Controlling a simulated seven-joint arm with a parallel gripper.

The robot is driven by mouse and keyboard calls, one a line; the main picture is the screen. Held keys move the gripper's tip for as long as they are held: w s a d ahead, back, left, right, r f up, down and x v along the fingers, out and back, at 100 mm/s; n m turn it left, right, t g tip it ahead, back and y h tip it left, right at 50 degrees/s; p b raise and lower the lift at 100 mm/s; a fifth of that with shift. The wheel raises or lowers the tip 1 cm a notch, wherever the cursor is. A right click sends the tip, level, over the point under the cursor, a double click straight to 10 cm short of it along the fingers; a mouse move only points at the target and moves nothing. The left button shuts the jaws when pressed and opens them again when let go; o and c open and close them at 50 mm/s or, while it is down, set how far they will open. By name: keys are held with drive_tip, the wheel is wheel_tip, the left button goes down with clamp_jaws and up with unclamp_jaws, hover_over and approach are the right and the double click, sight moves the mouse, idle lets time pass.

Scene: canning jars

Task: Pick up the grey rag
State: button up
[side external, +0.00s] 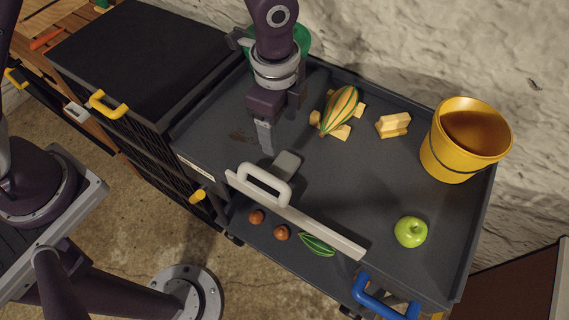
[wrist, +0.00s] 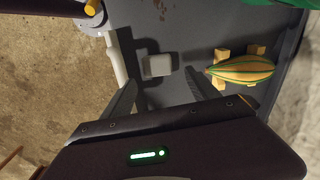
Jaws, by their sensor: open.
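A small grey folded piece that looks like the grey rag (side external: 287,164) lies on the dark tray top, just behind the white handle. It also shows in the wrist view as a pale grey square (wrist: 157,66), ahead of and between the fingertips. My gripper (side external: 265,151) points down over the tray, to the left of the rag in the side view. In the wrist view my gripper (wrist: 160,78) has its two fingers spread apart with nothing between them. I cannot tell its exact height above the tray.
A white handle (side external: 264,185) on a pale rail stands close to the rag. A striped squash (side external: 340,109) rests on wooden blocks behind. A yellow bucket (side external: 450,155), a wooden block (side external: 393,125) and a green apple (side external: 411,232) stand right. The tray's middle right is clear.

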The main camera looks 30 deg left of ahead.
sight(284, 164)
drive_tip(key=shift+m, duration=0.6)
drive_tip(key=f, duration=0.1)
drive_tip(key=d+f, duration=0.1)
drive_tip(key=f, duration=0.1)
drive_tip(key=shift+s+d+f, duration=0.25)
drive_tip(key=shift+d+f, duration=0.15)
drive_tip(key=f, duration=0.7)
drive_tip(key=shift+w+a, duration=0.1)
drive_tip(key=shift+a, duration=0.15)
drive_tip(key=c, duration=1)
wheel_tip(284, 164, up, 10)
